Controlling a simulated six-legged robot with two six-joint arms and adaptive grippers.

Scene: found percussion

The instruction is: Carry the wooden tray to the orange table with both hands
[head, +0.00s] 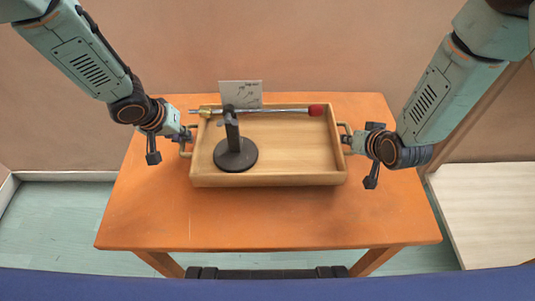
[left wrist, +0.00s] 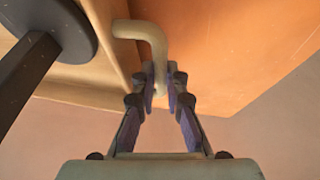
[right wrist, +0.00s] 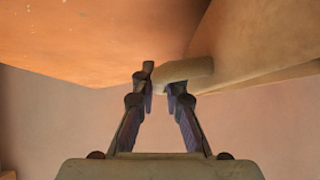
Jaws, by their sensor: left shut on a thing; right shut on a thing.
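The wooden tray (head: 290,179) is over the middle of the orange table (head: 270,215), looking level. I cannot tell whether its underside touches the tabletop. My left gripper (head: 188,135) is shut on the tray's left handle, a bent bar that shows between the fingers in the left wrist view (left wrist: 155,55). My right gripper (head: 348,141) is shut on the right handle, which shows at the fingertips in the right wrist view (right wrist: 185,70). In the tray are a dark stand with a round base (head: 235,155) and a metal rod with a red end (head: 316,110).
A small pale card with dark lines (head: 240,92) stands behind the tray. The tabletop is bare in front of the tray and at both sides. A wall (head: 300,50) rises close behind the table. A pale surface (head: 490,210) lies at the right.

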